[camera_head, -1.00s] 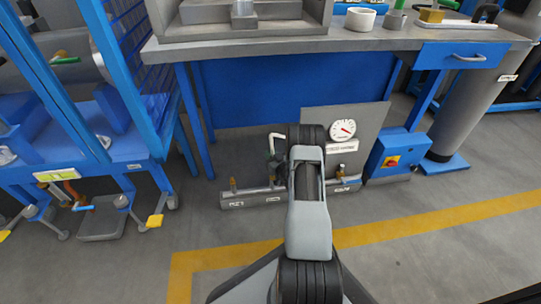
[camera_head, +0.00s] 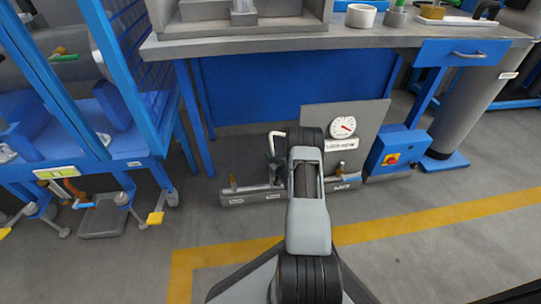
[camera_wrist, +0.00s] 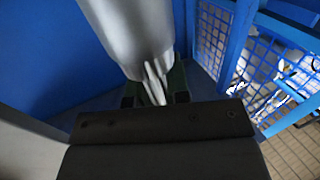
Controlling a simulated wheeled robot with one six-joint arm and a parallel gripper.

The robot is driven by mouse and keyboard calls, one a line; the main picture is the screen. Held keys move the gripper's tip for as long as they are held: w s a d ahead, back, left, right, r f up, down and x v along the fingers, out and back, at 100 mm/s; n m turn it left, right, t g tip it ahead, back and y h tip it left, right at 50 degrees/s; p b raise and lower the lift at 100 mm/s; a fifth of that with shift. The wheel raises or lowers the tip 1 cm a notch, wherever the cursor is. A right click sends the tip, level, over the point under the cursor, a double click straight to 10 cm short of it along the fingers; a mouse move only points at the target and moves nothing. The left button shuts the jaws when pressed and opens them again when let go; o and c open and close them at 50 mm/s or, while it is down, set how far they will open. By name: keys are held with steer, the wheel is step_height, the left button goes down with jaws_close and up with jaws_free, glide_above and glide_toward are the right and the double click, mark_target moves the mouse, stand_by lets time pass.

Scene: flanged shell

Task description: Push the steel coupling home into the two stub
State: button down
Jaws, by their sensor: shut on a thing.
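In the wrist view, a shiny steel cylinder (camera_wrist: 128,35), which looks like the steel coupling, fills the top middle. It narrows toward my gripper (camera_wrist: 155,92), whose dark green-edged fingers are shut on its narrow end. In the head view, my arm hides the gripper and the coupling. Behind the arm, a low grey rail on the floor carries a brass-coloured upright fitting (camera_head: 233,183) at its left and another fitting (camera_head: 341,169) at its right. I cannot tell which of these are the stubs, or whether the coupling touches one.
A grey panel with a gauge (camera_head: 343,127) stands behind the rail. A blue box with a red and yellow switch (camera_head: 391,157) is to its right. A workbench (camera_head: 350,38) stands behind. A blue caged cart (camera_head: 130,145) is at the left. Open floor lies in front.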

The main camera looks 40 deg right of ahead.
steer(key=shift+f, duration=0.75)
steer(key=c, duration=1)
jaws_free()
steer(key=shift+f, duration=0.1)
steer(key=s+p, duration=0.5)
steer(key=s, duration=0.8)
steer(key=shift+s+a, duration=0.4)
steer(key=shift+a, duration=0.1)
